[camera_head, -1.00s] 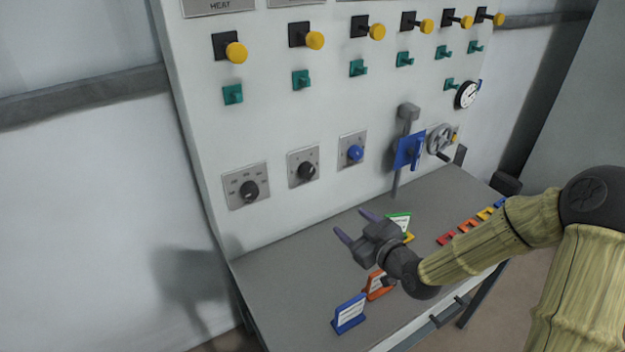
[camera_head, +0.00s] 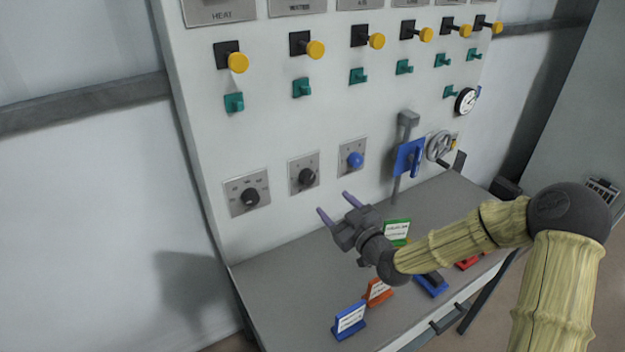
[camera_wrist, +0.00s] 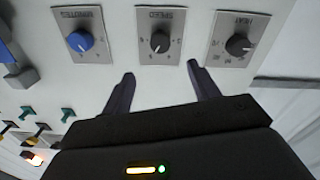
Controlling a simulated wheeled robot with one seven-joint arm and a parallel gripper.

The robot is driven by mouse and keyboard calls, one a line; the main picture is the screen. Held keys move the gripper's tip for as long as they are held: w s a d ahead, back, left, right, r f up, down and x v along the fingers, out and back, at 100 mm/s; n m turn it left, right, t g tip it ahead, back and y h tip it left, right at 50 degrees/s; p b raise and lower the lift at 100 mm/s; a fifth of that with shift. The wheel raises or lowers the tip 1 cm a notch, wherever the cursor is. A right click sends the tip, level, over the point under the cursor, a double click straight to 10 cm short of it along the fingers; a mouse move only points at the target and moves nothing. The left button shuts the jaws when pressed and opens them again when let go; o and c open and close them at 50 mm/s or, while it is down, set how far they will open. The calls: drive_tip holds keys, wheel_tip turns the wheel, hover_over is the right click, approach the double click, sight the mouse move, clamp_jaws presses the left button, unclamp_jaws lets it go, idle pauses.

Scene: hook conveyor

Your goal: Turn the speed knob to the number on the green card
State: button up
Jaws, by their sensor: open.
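The speed knob (camera_head: 307,177) is a black knob on a grey plate, the middle of three dials on the white panel. The wrist view shows the same speed knob (camera_wrist: 160,42) under an upside-down SPEED label, its numbers too small to read surely. The green card (camera_head: 397,231) stands on the grey table, partly behind my arm; its writing is unreadable. My gripper (camera_head: 333,204) is open and empty, in front of the panel, below and right of the knob. In the wrist view its fingertips (camera_wrist: 161,69) lie either side of the knob's line, apart from it.
A black heat knob (camera_head: 250,194) is left of the speed knob and a blue knob (camera_head: 355,160) right. A blue lever (camera_head: 410,157) and a handwheel (camera_head: 440,146) are farther right. Orange (camera_head: 378,292) and blue (camera_head: 349,320) cards stand on the table front.

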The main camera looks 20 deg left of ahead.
sight(310, 179)
drive_tip(key=p+x, duration=0.2)
drive_tip(key=x, duration=1)
drive_tip(key=shift+d, duration=0.1)
drive_tip(key=c, duration=1)
